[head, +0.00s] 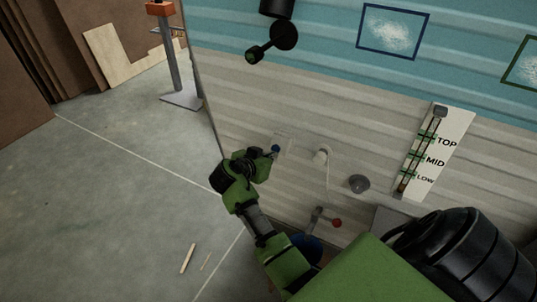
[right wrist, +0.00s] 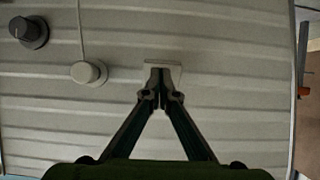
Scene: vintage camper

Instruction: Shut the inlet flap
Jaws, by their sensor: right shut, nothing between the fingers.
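A small pale square plate, which looks like the inlet flap (head: 285,139), sits on the cream ribbed camper wall left of a white round fitting. It also shows in the right wrist view (right wrist: 174,69), behind my fingertips. My right gripper (head: 275,151) is shut and empty, its tips at the plate. The right wrist view shows the shut fingertips (right wrist: 161,92) overlapping the plate's lower part. Whether they touch it, and how far the flap stands open, I cannot tell. My left gripper is not in view.
The white fitting (head: 321,157) and a dark knob (head: 359,183) lie right of the plate. Lower are a red-ended tap (head: 336,223) and a blue container (head: 308,243). A level gauge (head: 438,150) is farther right. Open floor (head: 110,200) lies left.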

